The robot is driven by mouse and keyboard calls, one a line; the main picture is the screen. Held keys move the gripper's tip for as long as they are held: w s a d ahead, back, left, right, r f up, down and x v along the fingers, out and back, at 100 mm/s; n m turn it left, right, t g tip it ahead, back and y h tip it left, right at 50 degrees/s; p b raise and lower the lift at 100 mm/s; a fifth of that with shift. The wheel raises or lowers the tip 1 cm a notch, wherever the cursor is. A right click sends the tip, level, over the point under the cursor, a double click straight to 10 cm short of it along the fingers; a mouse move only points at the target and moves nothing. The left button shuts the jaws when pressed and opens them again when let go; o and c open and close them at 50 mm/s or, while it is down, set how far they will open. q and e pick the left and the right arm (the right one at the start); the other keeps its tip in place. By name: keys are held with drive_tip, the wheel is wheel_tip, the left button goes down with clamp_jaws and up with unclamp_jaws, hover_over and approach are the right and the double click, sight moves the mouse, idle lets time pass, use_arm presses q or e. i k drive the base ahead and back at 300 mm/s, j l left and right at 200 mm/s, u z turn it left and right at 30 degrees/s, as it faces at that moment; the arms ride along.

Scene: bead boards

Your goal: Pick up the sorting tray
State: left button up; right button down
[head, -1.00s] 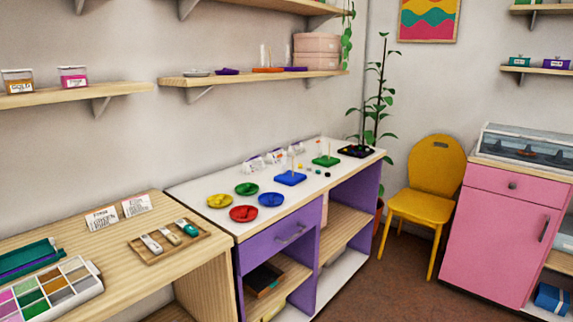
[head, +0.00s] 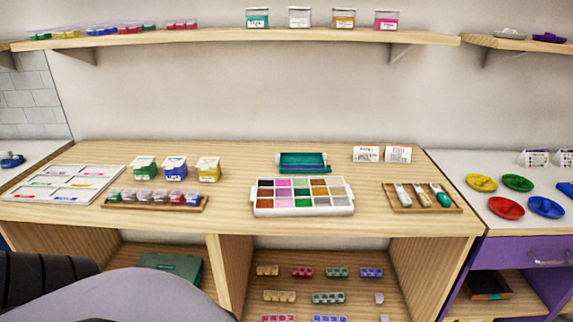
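Two divided white trays lie on the wooden table, and no label shows which one is the sorting tray. At the left is a flat white tray (head: 101,171) with a few wide sections holding small coloured strips. In the middle is a white tray (head: 303,211) with several small compartments of coloured beads. Both lie flat and nothing touches them from above. Neither gripper is in view; only a part of my own arm shows at the bottom left.
A wooden tray of small jars (head: 110,203) sits between the two white trays, with lidded tubs (head: 175,168) behind. A teal case (head: 303,162) stands behind the middle tray. A wooden tool tray (head: 450,208) lies right. Bare tabletop (head: 230,190) shows between them.

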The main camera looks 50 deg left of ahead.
sight(288, 163)
drive_tip(key=u, duration=1.4)
